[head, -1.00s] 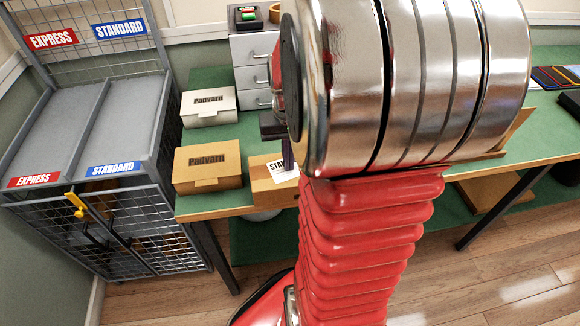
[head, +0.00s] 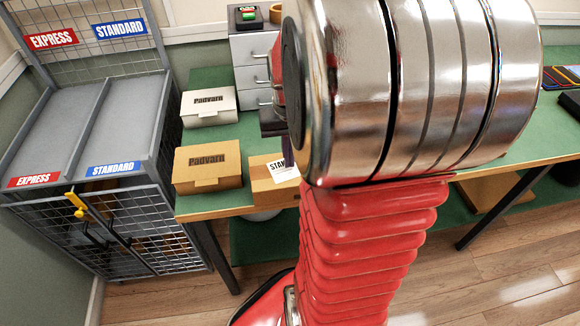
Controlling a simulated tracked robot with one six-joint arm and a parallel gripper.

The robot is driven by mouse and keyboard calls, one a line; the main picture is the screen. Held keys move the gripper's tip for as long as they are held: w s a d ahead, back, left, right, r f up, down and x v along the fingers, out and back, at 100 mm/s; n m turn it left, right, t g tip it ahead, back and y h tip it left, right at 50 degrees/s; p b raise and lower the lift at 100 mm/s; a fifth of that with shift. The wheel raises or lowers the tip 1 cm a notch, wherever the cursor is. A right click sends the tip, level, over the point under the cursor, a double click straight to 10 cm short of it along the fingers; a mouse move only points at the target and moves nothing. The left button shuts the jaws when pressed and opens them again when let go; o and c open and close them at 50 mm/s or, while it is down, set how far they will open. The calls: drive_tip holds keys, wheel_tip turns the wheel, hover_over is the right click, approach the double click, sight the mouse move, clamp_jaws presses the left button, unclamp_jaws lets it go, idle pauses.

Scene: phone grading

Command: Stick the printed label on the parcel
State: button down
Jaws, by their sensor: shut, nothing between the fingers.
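The parcel (head: 266,191) is a brown box near the front edge of the green-topped table, left of my arm, which hides its right part. The white printed label (head: 286,173) lies on the parcel's top near the front edge. Its black letters "STA" show, and the rest is behind my arm. My gripper (head: 273,124) shows only as a dark piece behind and above the parcel, beside my arm. It is shut and holds nothing. Its fingertips are mostly hidden by my arm. I see no contact between it and the label.
A brown "Padvarn" box (head: 207,180) stands left of the parcel, a white one (head: 209,118) behind it. Grey drawers (head: 252,70) stand at the back. A rack (head: 76,120) with EXPRESS and STANDARD lanes is at the left. My arm blocks the middle.

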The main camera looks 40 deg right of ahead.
drive_tip(key=shift+r, duration=2.9)
drive_tip(key=shift+w+d, duration=0.1)
drive_tip(key=shift+w, duration=0.05)
drive_tip(key=shift+f, duration=0.35)
drive_tip(key=shift+s+a+f, duration=0.2)
drive_tip(key=shift+s+a, duration=0.05)
drive_tip(key=shift+a, duration=0.05)
drive_tip(key=s+a+r+n+t, duration=0.1)
drive_tip(key=a+r+n+t, duration=0.1)
drive_tip(key=a, duration=0.9)
drive_tip(key=s+a+r+n+t, duration=0.2)
drive_tip(key=a+r+n+t, duration=0.1)
drive_tip(key=a, duration=0.8)
wheel_tip(320, 180, up, 2)
drive_tip(key=shift+s+a+r+n+t, duration=0.1)
drive_tip(key=shift+s+a+n+t, duration=0.15)
drive_tip(key=shift+n, duration=0.65)
drive_tip(key=shift+s, duration=0.1)
